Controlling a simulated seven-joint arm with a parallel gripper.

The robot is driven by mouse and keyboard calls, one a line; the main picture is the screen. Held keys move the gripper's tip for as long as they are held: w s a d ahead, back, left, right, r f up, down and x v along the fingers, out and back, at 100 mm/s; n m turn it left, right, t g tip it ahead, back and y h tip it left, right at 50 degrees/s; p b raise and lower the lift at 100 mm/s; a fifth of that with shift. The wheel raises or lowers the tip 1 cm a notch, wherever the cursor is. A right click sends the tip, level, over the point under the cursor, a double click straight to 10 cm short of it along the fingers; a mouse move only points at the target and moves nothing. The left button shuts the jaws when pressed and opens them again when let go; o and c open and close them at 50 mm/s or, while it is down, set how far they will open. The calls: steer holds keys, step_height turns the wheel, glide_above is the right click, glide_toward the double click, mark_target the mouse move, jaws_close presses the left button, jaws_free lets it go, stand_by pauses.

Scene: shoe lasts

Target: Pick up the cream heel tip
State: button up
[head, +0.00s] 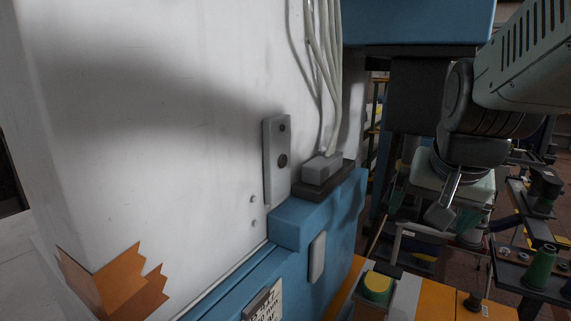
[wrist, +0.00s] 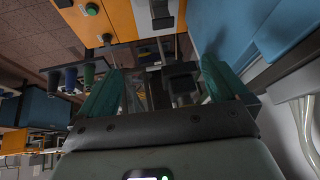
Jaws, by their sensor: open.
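I cannot make out the cream heel tip in either view. In the wrist view my gripper (wrist: 162,84) is open, with its two dark green fingers wide apart. No held object can be made out between the fingers; dark machine parts show beyond them. In the head view my arm comes in from the upper right, and its wrist end hangs beside the blue machine. The fingertips cannot be made out clearly there.
A large white panel (head: 150,130) and blue machine body (head: 340,220) fill the head view's left and middle. A green-yellow button (head: 377,285) stands by an orange surface (head: 420,302). A green spool (head: 540,265) stands at right. Several spools (wrist: 88,73) show in the wrist view.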

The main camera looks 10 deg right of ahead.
steer(key=a+r+n+t+y, duration=0.1)
steer(key=a+r+t, duration=0.1)
steer(key=a, duration=0.8)
steer(key=shift+s+a+r+y, duration=0.25)
steer(key=shift+a+r+y, duration=0.05)
steer(key=shift+a, duration=0.1)
steer(key=s+a+n, duration=0.2)
steer(key=a, duration=0.1)
steer(key=s+a+n+g, duration=0.1)
steer(key=s+a+n, duration=0.1)
steer(key=a, duration=0.1)
steer(key=s+a+f+n+y, duration=0.1)
steer(key=s+a+n, duration=0.2)
steer(key=shift+s+f, duration=0.1)
steer(key=shift+c, duration=1.1)
steer(key=shift+s+a+f+g, duration=0.1)
steer(key=shift+s+a+g, duration=0.1)
steer(key=shift+g, duration=0.1)
steer(key=shift+c, duration=0.3)
